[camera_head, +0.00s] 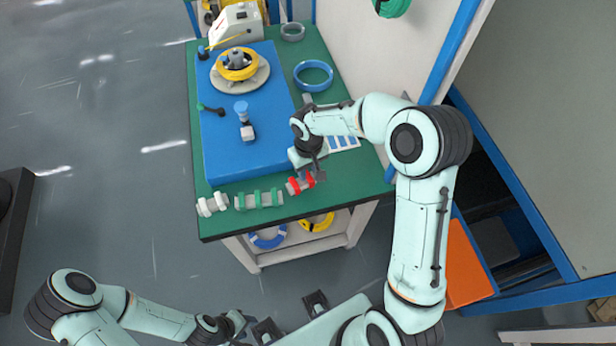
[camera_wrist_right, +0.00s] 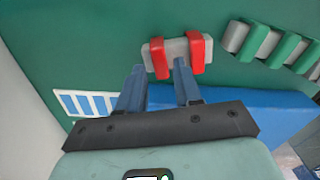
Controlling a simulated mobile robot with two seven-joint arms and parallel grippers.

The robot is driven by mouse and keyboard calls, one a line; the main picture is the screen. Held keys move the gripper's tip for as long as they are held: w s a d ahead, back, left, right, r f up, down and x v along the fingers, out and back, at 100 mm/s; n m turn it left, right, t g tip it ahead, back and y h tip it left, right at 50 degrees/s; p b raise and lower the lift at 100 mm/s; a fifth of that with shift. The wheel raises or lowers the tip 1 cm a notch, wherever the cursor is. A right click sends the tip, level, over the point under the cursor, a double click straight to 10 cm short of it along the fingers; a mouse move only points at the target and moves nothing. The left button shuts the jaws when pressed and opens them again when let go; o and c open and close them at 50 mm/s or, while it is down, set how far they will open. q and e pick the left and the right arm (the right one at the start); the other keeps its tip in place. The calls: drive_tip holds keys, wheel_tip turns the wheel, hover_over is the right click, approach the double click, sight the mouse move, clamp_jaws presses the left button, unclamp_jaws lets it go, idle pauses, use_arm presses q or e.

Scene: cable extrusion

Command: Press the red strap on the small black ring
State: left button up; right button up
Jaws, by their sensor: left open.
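Two red straps (camera_head: 301,183) sit around a grey block on the front edge of the green table. In the right wrist view the straps (camera_wrist_right: 197,54) are just ahead of my right gripper (camera_wrist_right: 160,68). Its two fingers are apart with nothing seen between them; I cannot tell whether a fingertip touches a strap. A small dark grey ring (camera_head: 292,32) lies at the back of the table; I cannot tell if it is the black ring. My left gripper (camera_head: 238,320) is open, low at the bottom, away from the table.
Green straps (camera_head: 258,199) and white straps (camera_head: 212,204) sit on blocks left of the red ones. A blue mat (camera_head: 225,165) carries a yellow coil (camera_head: 237,64) on a round stand. A blue ring (camera_head: 313,75) lies to its right. A wall panel (camera_head: 400,50) bounds the right.

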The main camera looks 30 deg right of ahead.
use_arm(q)
drive_tip(key=shift+s+f+b, duration=0.4)
drive_tip(key=shift+f+b, duration=0.25)
drive_tip(key=shift+f, duration=0.15)
use_arm(e)
drive_tip(key=shift+f, duration=1.1)
drive_tip(key=shift+r, duration=0.2)
drive_tip(key=c, duration=0.6)
use_arm(q)
drive_tip(key=w+r+p, duration=0.3)
drive_tip(key=r+p, duration=0.1)
drive_tip(key=r, duration=0.1)
use_arm(e)
wheel_tip(320, 180, up, 8)
